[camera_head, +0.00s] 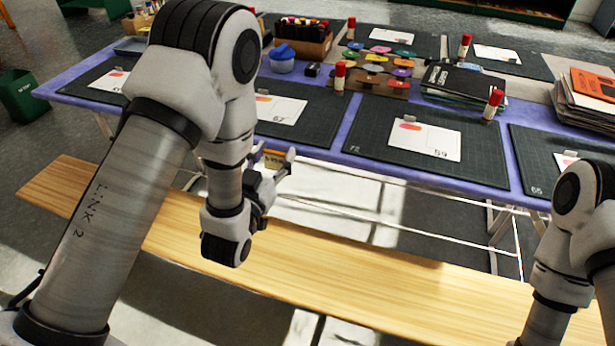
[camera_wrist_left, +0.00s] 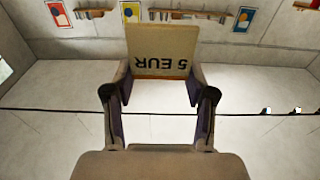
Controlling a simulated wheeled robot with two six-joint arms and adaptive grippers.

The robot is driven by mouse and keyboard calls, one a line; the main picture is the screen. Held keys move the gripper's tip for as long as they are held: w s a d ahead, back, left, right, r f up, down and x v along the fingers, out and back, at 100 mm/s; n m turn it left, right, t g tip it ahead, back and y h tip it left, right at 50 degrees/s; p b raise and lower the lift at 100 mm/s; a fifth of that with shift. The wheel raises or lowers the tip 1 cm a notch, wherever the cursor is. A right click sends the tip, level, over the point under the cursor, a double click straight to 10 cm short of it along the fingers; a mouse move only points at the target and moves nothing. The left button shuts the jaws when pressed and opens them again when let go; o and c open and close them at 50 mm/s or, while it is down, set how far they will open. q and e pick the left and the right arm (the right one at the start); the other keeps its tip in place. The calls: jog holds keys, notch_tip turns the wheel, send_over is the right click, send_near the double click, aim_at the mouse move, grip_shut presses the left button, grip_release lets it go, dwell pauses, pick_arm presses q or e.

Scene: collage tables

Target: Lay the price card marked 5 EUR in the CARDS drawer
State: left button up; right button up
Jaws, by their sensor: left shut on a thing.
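My left gripper (camera_head: 274,165) is shut on the price card and holds it up in the air near the table's front edge. In the left wrist view the card (camera_wrist_left: 160,48) is tan with black "5 EUR" lettering, upside down in the picture, between the two fingertips (camera_wrist_left: 160,80). No drawer marked CARDS is in view.
A purple table (camera_head: 330,148) carries dark cutting mats (camera_head: 365,148) with white sheets, glue sticks (camera_head: 493,103), a brown crate (camera_head: 302,44) and stacked papers (camera_head: 585,98). A wooden bench (camera_head: 360,270) runs in front. A green bin (camera_head: 20,97) stands at left.

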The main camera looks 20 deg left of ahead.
pick_arm(q)
jog(key=shift+d+f, duration=0.1)
jog(key=shift+f, duration=0.2)
jog(key=w+f, duration=0.1)
jog(key=w, duration=0.4)
jog(key=w+d+f, duration=0.1)
jog(key=w, duration=0.4)
jog(key=w+f, duration=0.2)
jog(key=w, duration=0.3)
jog(key=shift+w+d+p, duration=0.25)
jog(key=shift+d+p, duration=0.05)
jog(key=shift+d, duration=0.05)
jog(key=shift+f, duration=0.4)
jog(key=o, duration=0.7)
jog(key=shift+f, duration=0.15)
jog(key=shift+o, duration=0.2)
pick_arm(e)
jog(key=shift+s+f, duration=0.1)
jog(key=shift+f, duration=0.3)
